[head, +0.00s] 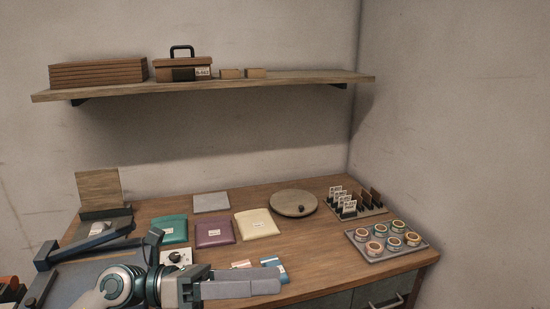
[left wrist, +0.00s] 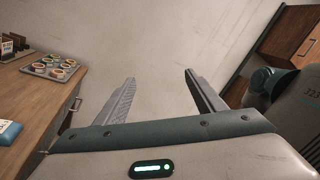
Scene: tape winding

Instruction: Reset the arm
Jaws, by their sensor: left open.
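My left gripper (head: 240,287) reaches in from the lower left of the head view, in front of the table's near edge, its grey fingers pointing right. In the left wrist view its two fingers (left wrist: 160,95) stand wide apart with nothing between them, facing a bare wall. My right gripper does not show in either view.
The wooden table (head: 315,268) holds a teal pouch (head: 170,229), a purple pouch (head: 215,233), a cream pouch (head: 256,223), a round disc (head: 292,203), a card rack (head: 372,211) and a tray (head: 418,250) of tape rolls. A shelf (head: 300,78) hangs above.

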